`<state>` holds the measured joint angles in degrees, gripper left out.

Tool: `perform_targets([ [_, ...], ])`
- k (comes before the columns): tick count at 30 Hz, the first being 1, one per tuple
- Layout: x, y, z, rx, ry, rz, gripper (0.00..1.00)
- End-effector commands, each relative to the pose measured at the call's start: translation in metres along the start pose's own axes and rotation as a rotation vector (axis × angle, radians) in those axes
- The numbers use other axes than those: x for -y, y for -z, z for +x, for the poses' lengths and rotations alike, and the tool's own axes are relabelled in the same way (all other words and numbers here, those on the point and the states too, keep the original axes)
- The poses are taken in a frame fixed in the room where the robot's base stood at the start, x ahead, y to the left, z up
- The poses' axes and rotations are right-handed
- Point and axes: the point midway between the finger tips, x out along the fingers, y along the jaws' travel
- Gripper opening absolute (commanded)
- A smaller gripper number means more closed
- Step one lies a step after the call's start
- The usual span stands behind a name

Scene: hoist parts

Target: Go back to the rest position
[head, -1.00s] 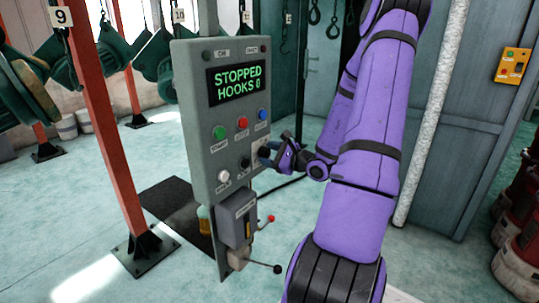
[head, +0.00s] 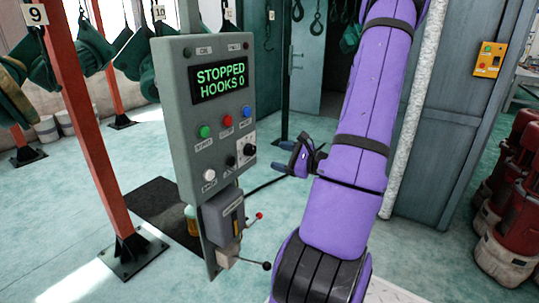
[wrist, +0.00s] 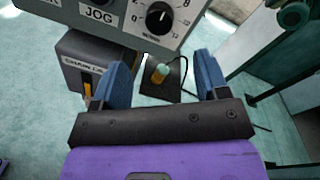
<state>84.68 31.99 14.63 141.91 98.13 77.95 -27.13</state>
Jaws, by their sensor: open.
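My gripper (head: 291,160) is to the right of the grey control panel (head: 181,110) in the head view, apart from it. In the wrist view my gripper (wrist: 164,78) shows two blue fingers spread apart with nothing between them. The panel's display (head: 219,84) reads "STOPPED HOOKS 0". A black dial knob (head: 250,150) on a white plate sits at the panel's lower right. The dial (wrist: 158,17) also shows at the top of the wrist view, beside the JOG label.
Below the panel hangs a grey box (head: 224,217) with levers. A red post (head: 90,150) stands at left, a pale pole (head: 425,95) at right. Red containers (head: 512,200) stand at the far right. A yellow switch box (head: 488,59) is on the wall.

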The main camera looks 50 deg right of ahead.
Motion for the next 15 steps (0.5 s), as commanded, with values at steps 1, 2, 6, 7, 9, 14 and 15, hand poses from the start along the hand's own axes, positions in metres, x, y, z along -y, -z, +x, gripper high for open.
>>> perform_targets([
  [1, 0.0003, 0.0000, -0.0047, -0.001, 0.001, 0.000, 0.68],
  [2, 0.0001, -0.0001, -0.0066, 0.000, 0.000, 0.000, 0.68],
  [6, 0.0000, -0.0001, -0.0117, -0.001, 0.000, 0.000, 0.68],
  [7, -0.0001, -0.0001, -0.0119, -0.001, 0.000, 0.000, 0.68],
  [9, -0.0001, -0.0002, -0.0120, 0.000, -0.001, 0.000, 0.68],
  [14, -0.0002, -0.0002, -0.0118, 0.000, -0.001, 0.000, 0.68],
  [15, -0.0002, -0.0002, -0.0118, 0.000, -0.001, 0.000, 0.68],
])
